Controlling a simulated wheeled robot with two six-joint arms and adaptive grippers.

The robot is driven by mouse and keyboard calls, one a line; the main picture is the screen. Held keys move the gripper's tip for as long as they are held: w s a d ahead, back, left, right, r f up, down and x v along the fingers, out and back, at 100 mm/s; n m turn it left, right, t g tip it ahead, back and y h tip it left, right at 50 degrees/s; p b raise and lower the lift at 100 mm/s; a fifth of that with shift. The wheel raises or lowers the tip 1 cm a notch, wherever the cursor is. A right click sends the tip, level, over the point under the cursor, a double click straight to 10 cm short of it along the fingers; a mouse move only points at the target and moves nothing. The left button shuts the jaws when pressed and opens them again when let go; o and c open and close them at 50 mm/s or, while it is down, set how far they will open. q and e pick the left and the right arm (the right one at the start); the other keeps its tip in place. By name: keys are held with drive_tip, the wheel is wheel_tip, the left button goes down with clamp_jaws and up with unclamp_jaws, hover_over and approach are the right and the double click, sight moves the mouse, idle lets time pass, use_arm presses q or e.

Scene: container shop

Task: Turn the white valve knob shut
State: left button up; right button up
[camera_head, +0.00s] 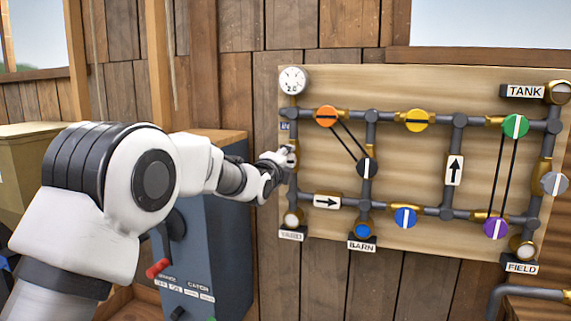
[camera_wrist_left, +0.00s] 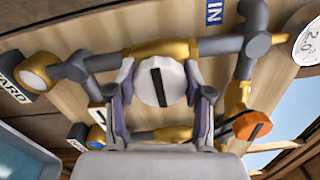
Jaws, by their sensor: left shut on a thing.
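The white valve knob (camera_wrist_left: 161,82) has a black bar on its face and sits on a brass valve body in the pipe between the YARD and IN labels. In the left wrist view its bar lies roughly across that pipe. My left gripper (camera_head: 284,159) is at the left edge of the pipe board, with its fingers on opposite sides of the knob, shut on it. In the head view the gripper and wrist mostly hide the knob. My right gripper is in neither view.
The board (camera_head: 400,87) carries grey pipes and several other knobs. The orange knob (camera_head: 326,117) is close by, linked by rods to a black knob (camera_head: 367,168). A gauge (camera_head: 292,80) sits above my gripper. A blue-grey cabinet (camera_head: 217,240) stands under my left forearm.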

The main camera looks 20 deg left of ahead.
use_arm(q)
drive_tip(key=shift+f, duration=0.1)
drive_tip(key=o, duration=1.2)
drive_tip(key=s, duration=1.2)
drive_tip(key=shift+a, duration=0.15)
